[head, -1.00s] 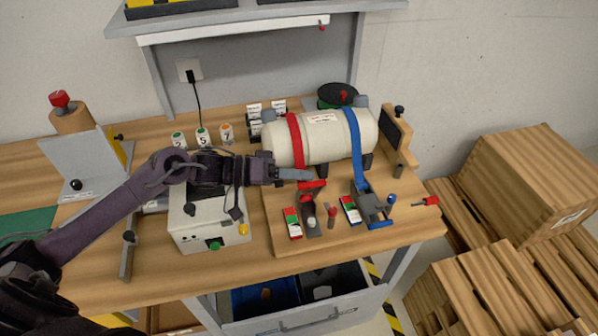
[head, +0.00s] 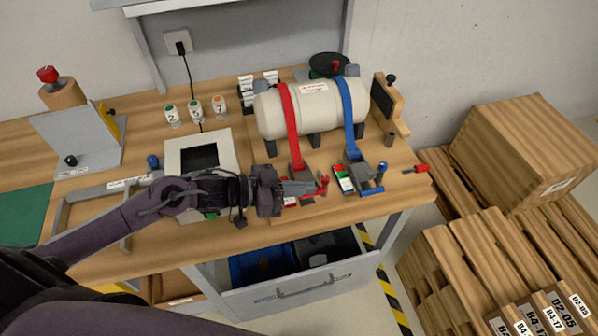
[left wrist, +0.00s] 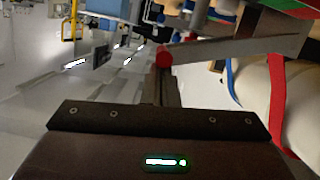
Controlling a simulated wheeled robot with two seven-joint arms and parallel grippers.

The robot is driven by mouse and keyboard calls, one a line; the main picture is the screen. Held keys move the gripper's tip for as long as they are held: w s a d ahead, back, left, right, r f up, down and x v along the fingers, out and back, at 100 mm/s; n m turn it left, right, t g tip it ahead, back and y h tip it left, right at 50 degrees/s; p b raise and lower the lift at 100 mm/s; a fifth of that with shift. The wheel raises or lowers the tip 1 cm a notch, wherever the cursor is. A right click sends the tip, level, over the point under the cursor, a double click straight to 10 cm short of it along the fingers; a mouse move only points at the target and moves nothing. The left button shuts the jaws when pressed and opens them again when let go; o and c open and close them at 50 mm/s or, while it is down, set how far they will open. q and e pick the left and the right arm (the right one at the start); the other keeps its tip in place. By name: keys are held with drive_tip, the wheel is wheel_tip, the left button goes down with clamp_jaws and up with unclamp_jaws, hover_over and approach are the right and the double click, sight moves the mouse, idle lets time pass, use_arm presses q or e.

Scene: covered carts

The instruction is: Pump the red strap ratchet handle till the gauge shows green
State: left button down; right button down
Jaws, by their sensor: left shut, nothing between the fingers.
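The red strap (head: 290,115) runs over a cream tank (head: 312,108) down to its grey ratchet (head: 298,163). My left gripper (head: 314,188) is shut and empty, low over the front of this ratchet. It hides most of the handle, so I cannot tell the handle's angle or whether the fingers touch it. A red knob (head: 324,182) stands by the fingertips. In the left wrist view a round red end (left wrist: 163,57) appears at the fingertips. The red strap's gauge (head: 290,201) is mostly covered; its reading is hidden. My right gripper is out of view.
The blue strap (head: 348,112), its ratchet (head: 364,173) and its red-and-green gauge (head: 343,179) are close on the right. A white box (head: 176,150) stands left of the tank. An open drawer (head: 310,284) juts out below the bench.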

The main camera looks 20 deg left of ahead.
use_arm(q)
drive_tip(key=f, duration=0.1)
drive_tip(key=f+m, duration=0.1)
drive_tip(key=s+f+m+b, duration=0.1)
drive_tip(key=shift+s+d+t, duration=0.1)
drive_tip(key=shift+d+t, duration=0.3)
drive_tip(key=shift+s+f, duration=0.1)
drive_tip(key=shift+f, duration=0.55)
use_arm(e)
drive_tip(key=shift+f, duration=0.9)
use_arm(q)
drive_tip(key=shift+d+f, duration=0.1)
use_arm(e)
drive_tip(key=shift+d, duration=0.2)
